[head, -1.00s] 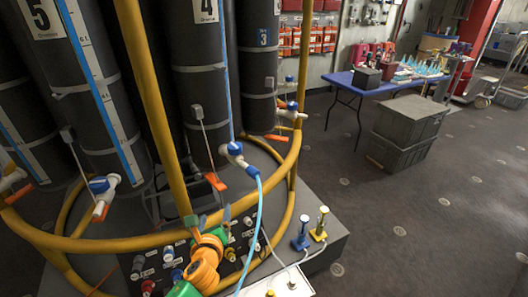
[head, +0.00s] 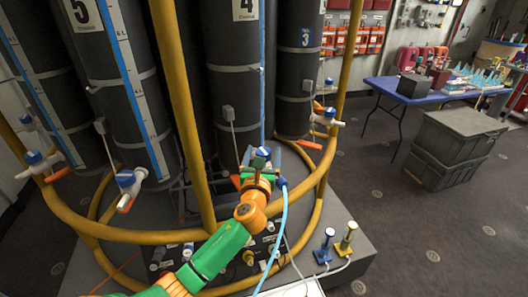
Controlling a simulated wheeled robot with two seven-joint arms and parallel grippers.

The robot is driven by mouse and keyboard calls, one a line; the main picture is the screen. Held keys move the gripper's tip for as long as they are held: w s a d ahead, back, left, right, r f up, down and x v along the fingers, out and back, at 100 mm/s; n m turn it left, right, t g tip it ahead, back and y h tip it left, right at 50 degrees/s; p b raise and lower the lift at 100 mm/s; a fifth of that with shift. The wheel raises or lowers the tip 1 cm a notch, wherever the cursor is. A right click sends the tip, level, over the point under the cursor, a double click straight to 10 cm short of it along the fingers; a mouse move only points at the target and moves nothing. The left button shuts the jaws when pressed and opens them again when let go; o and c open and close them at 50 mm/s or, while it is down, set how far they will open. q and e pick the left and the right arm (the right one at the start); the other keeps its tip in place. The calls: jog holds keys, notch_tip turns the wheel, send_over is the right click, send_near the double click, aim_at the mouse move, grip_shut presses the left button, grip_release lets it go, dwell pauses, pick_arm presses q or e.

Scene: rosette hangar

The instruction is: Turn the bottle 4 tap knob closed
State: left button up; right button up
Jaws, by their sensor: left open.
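Bottle 4 (head: 235,90) is a dark cylinder with a "4" label, standing in the middle of the rosette. Its tap, low on the front, has a blue knob (head: 262,153). My left gripper (head: 261,160) is at this tap, its grey-teal fingers apart, one on each side of the knob. I cannot tell whether they touch it. The gripper and orange wrist hide much of the tap body. A light blue hose (head: 284,205) hangs from the tap. My right gripper is not in view.
Yellow rails (head: 180,95) surround the bottles and cross near my arm. Other bottles have blue-knobbed taps (head: 126,179). A panel (head: 240,262) lies below, with blue (head: 326,240) and yellow (head: 347,235) fittings to its right. A blue table (head: 440,91) and grey crates (head: 450,150) stand right.

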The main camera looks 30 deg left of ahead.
pick_arm(q)
jog(key=shift+w+a+f, duration=0.1)
jog(key=shift+w+a, duration=0.05)
jog(key=shift+w, duration=0.3)
jog(key=shift+w+a+f, duration=0.1)
jog(key=shift+a+f, duration=0.05)
jog(key=shift+c, duration=0.4)
grip_shut()
jog(key=shift+r+m+t+h+p, duration=0.3)
jog(key=shift+m+h+p, duration=0.2)
jog(key=shift+h+p, duration=0.2)
jog(key=shift+f+m+t+h+p, duration=0.1)
jog(key=shift+m+t+h+p, duration=0.2)
jog(key=shift+m+h, duration=0.55)
jog(key=shift+f+m+h, duration=0.1)
jog(key=shift+m+h, duration=0.45)
jog(key=shift+h, duration=0.5)
jog(key=shift+m+t+h+b, duration=0.3)
jog(key=shift+m+h+b, duration=0.65)
jog(key=shift+h, duration=0.85)
jog(key=shift+m+h, duration=0.25)
jog(key=shift+h, duration=0.05)
